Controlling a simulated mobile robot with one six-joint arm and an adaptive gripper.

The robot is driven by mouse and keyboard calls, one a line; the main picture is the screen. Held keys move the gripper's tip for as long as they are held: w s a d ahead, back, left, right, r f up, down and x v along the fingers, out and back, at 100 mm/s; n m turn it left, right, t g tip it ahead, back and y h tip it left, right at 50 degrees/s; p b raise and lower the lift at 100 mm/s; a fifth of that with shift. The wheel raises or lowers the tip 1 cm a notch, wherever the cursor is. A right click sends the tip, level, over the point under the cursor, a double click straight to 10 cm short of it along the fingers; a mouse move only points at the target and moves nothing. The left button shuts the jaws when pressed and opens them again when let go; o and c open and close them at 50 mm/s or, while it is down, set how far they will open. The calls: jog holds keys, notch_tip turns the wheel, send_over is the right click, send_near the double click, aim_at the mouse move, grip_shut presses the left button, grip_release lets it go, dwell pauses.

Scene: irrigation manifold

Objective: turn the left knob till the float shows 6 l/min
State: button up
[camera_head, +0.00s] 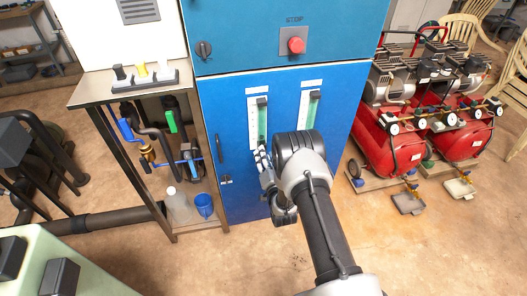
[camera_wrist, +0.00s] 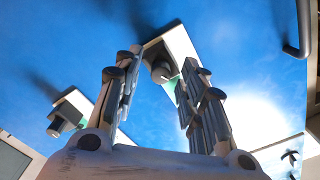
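The left flow meter (camera_head: 252,122) is a white upright plate with a clear tube on the blue cabinet door. Its float is too small to read, and my gripper hides its lower end in the head view. The left knob (camera_wrist: 161,73) is dark and round and shows in the wrist view on the white plate. My gripper (camera_wrist: 161,65) is open, its fingers on either side of the knob; I cannot tell whether they touch it. In the head view my gripper (camera_head: 263,160) is in front of the left meter's lower end.
The right flow meter (camera_head: 311,108) is beside the left one; its knob (camera_wrist: 58,125) shows in the wrist view. A red stop button (camera_head: 296,45) sits above. A door handle (camera_head: 218,148) is at the left. Red compressors (camera_head: 395,140) stand at the right.

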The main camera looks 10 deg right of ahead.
jog(key=shift+c, duration=0.6)
grip_shut()
